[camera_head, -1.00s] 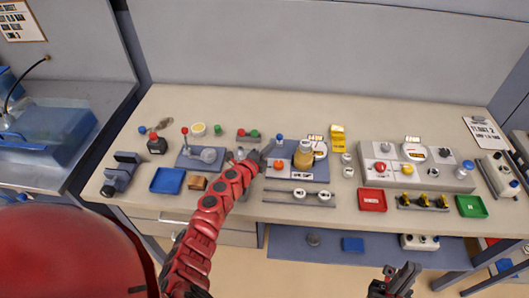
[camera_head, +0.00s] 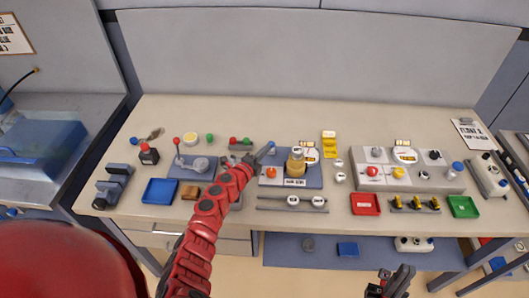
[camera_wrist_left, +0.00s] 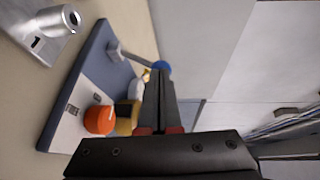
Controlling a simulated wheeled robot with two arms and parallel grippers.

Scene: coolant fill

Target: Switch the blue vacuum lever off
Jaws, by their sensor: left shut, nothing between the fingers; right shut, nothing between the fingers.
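The blue vacuum lever has a round blue knob (camera_head: 271,146), which shows at the back left of a blue-grey plate (camera_head: 316,182). In the left wrist view the blue knob (camera_wrist_left: 163,68) sits on a grey shaft that leans from its pivot toward my fingers. My left gripper (camera_head: 259,155) is shut and empty, with its tips close beside the knob. In the wrist view the left fingers (camera_wrist_left: 160,82) appear just below the knob; I cannot tell whether they touch. My right gripper (camera_head: 402,275) is shut and empty in front of the bench, far from the lever.
The plate also carries an orange knob (camera_head: 271,172) and an amber jar (camera_head: 297,162). A blue tray (camera_head: 160,191) and a red tray (camera_head: 365,204) lie near the front edge. The back of the bench is clear.

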